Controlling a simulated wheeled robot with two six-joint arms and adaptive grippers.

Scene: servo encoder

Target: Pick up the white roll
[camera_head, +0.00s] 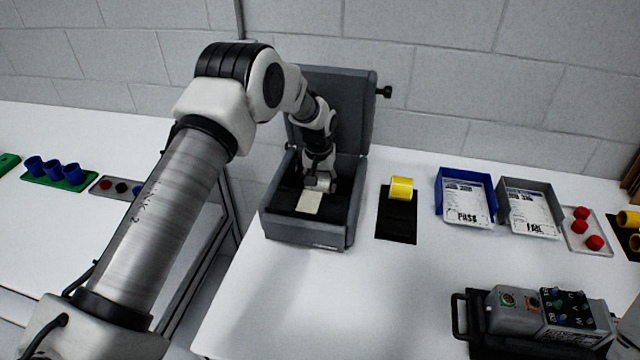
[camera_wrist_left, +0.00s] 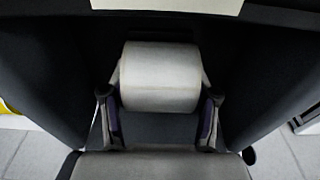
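The white roll (camera_wrist_left: 161,77) lies inside the open grey case (camera_head: 353,220). It shows clearly in the left wrist view; in the head view I cannot make it out apart from my gripper. My left gripper (camera_head: 319,180) reaches down into the case. In the left wrist view, its two fingers (camera_wrist_left: 161,112) are spread, one on each side of the roll. They sit close to its ends, and I see no firm grip on it. A flat cream piece (camera_head: 309,202) lies in front of the gripper in the case. My right gripper is not in view.
The case's raised lid stands behind my left arm. To the right are a yellow roll (camera_head: 401,187) on a black mat (camera_head: 396,225), a blue tray (camera_head: 439,190), a grey tray (camera_head: 556,204) and red parts (camera_head: 594,242). A control box (camera_head: 520,315) stands front right.

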